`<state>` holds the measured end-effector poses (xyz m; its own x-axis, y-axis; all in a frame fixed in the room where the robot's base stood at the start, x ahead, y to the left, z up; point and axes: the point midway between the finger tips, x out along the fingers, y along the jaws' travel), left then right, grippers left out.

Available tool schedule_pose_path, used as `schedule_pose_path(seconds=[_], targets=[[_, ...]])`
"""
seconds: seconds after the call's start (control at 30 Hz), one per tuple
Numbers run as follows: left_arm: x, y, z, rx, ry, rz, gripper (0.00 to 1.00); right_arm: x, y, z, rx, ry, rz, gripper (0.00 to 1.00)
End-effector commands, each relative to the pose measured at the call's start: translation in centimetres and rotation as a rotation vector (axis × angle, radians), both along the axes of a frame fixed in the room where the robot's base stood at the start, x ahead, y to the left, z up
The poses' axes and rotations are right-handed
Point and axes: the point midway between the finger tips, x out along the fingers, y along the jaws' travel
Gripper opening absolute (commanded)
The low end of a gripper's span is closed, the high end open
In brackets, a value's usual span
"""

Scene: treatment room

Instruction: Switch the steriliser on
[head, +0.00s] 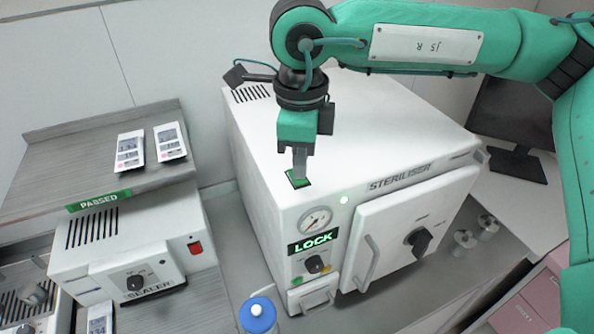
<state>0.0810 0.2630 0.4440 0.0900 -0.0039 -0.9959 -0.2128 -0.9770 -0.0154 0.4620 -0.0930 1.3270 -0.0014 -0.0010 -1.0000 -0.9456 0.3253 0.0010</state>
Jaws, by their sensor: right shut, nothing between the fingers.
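The steriliser (388,131) is a white box with its name on the front. Its door (408,226) is closed, with a dark knob (418,240) and a handle. A display (313,242) reads LOCK in green, below a round gauge (315,221). A small light (344,199) glows near the top front edge. A green pad (298,178) lies on the top at the front left corner. My right gripper (299,175) is shut and empty, pointing down with its fingertips at the green pad; whether they press it I cannot tell. My left gripper is not in view.
At the left stand a sealer (133,262) and a shelf (70,182) marked PASSED with two pouches (170,142). Metal canisters (464,241) and a dark monitor (510,119) are at the right.

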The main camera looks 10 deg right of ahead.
Motion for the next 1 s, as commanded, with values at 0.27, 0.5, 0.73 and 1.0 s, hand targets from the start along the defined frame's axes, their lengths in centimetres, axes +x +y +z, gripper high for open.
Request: schedule_pose_path(seconds=[0.27,0.5,0.73,1.0], targets=[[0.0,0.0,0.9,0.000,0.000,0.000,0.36,0.0,0.0,2.5,0.001,0.000,0.001,0.00],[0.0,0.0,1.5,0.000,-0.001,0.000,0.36,0.0,0.0,4.4,0.001,-0.001,0.001,0.00],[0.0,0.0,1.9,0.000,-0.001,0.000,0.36,0.0,0.0,5.8,0.001,0.000,0.001,0.00],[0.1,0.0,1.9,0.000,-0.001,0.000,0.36,0.0,0.0,5.8,0.001,0.000,0.001,0.00]])
